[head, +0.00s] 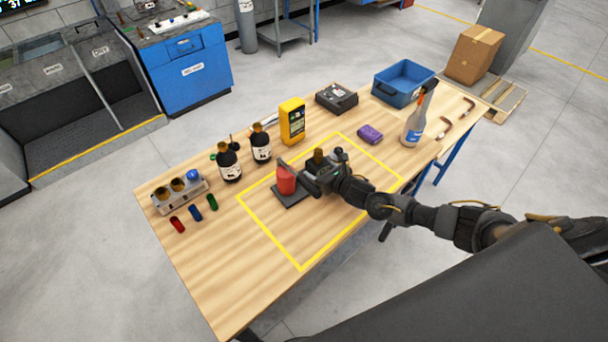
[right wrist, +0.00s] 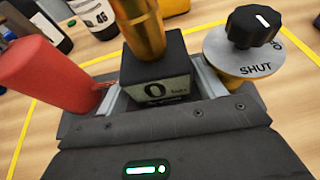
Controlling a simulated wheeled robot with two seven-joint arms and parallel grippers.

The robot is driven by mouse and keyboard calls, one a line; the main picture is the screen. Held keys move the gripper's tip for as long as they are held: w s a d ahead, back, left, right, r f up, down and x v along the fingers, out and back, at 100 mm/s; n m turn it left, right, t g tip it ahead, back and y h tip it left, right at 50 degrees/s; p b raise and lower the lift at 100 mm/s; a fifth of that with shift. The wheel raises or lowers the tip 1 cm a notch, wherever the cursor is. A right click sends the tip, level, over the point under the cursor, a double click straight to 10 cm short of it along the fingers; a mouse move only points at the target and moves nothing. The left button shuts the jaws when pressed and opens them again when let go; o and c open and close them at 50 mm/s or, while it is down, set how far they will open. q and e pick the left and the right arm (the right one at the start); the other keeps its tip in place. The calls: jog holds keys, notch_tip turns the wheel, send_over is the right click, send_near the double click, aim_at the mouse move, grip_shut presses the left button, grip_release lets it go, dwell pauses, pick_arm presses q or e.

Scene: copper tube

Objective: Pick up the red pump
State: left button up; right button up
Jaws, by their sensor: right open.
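The red pump (head: 286,181) stands upright on a dark base on the table, inside the yellow outline. In the right wrist view the red body (right wrist: 50,75) is at the left, tilted in the picture, beside my left-hand finger. My right gripper (head: 306,172) is open, low over the table, just right of the red body. In the right wrist view, a dark block with a brass cylinder (right wrist: 143,25) shows between the fingers of my right gripper (right wrist: 158,92). I cannot tell whether they touch it. My left gripper is out of view.
A round "SHUT" plate (right wrist: 245,62) with a black knob is close to the right finger. Dark bottles (head: 229,163) and a yellow meter (head: 292,121) stand behind. A spray bottle (head: 415,122) stands right. The front of the yellow outline is clear.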

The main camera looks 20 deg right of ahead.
aim_at(321, 162)
grip_shut()
jog(key=shift+w+r, duration=0.25)
jog(key=shift+r, duration=0.05)
dwell(0.4)
jog(key=shift+r, duration=0.1)
jog(key=shift+r, duration=0.3)
notch_tip(321, 162, up, 2)
jog(key=shift+r, duration=0.15)
jog(key=r+b+v, duration=0.1)
jog(key=b+v, duration=0.2)
jog(key=v, duration=0.5)
jog(key=w+r+b+v, duration=0.1)
jog(key=r+b+v, duration=0.1)
jog(key=v, duration=0.7)
jog(key=shift+w+a+b, duration=0.15)
jog(key=shift+w+b, duration=0.05)
jog(key=shift+b, duration=0.35)
jog(key=shift+r, duration=0.1)
